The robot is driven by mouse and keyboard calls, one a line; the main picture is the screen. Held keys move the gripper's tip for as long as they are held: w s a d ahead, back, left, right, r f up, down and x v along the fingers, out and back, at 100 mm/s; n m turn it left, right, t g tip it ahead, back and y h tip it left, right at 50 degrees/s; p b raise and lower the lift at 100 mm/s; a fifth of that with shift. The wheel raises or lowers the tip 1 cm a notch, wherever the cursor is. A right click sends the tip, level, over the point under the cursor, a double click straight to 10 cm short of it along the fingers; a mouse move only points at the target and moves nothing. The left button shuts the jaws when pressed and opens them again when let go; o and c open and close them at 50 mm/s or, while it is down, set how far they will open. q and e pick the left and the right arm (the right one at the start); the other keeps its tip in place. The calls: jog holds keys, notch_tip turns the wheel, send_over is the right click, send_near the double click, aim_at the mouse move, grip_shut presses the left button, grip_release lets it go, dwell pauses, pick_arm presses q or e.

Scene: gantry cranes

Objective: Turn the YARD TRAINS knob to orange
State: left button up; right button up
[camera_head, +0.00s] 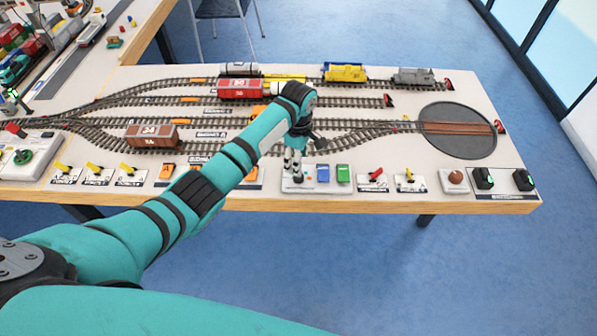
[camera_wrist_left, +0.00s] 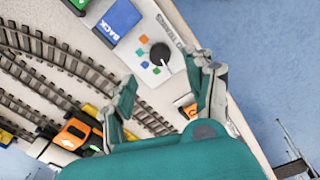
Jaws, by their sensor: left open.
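The YARD TRAINS knob (camera_wrist_left: 160,53) is a dark round knob on a white panel (camera_wrist_left: 178,35), seen in the left wrist view. Small orange, blue and green marks lie around part of it. A thin white line shows at its lower right edge; I cannot tell surely which mark it points to. My left gripper (camera_wrist_left: 165,74) is open, its two fingers apart with the knob just beyond and between the tips. Nothing is held. My right gripper is not in view.
Blue (camera_head: 323,173) and green (camera_head: 343,174) buttons sit right of the knob, then red (camera_head: 372,177) and yellow (camera_head: 408,178) levers. Orange switches (camera_head: 167,173) lie left. Tracks with a red wagon (camera_head: 240,89) and a turntable (camera_head: 458,131) lie behind.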

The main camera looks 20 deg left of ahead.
pick_arm(q)
notch_tip(320, 180, down, 7)
jog(key=shift+r, duration=0.1)
dwell(0.3)
grip_shut()
